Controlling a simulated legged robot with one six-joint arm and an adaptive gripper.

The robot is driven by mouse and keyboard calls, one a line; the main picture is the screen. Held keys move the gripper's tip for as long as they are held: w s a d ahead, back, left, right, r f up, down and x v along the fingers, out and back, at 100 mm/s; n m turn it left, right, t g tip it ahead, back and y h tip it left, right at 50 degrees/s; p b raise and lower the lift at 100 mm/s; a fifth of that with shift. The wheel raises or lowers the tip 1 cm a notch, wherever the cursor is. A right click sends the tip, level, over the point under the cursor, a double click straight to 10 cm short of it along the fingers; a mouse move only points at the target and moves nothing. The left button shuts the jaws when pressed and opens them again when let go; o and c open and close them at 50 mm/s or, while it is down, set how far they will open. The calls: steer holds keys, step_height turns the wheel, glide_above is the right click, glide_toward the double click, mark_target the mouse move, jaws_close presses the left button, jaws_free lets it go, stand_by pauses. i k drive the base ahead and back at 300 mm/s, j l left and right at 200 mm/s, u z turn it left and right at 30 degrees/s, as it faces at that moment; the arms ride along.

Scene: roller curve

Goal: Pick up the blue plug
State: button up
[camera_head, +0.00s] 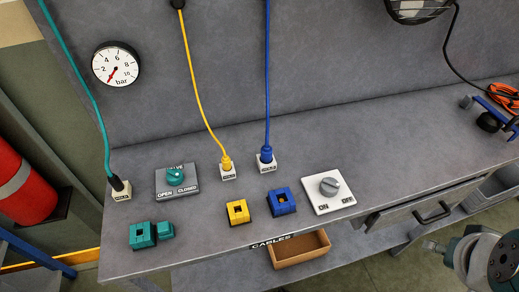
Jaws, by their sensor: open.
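The blue plug (266,153) stands upright in a small white labelled base (267,165) on the grey workbench, near its back wall. A blue cable (267,75) runs straight up from the plug along the wall. A blue square socket block (281,202) with a dark opening sits in front of it. My gripper is not in view. Only part of my arm (478,258) shows at the lower right, well away from the plug.
A yellow plug (227,163) stands left of the blue one. A yellow block (238,212), teal blocks (143,235), a valve panel (176,180) and an ON/OFF switch (328,190) share the bench. An open brown drawer (300,250) lies below. The bench's right part is mostly clear.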

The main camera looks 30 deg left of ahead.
mark_target(266, 152)
steer(key=u, duration=1.45)
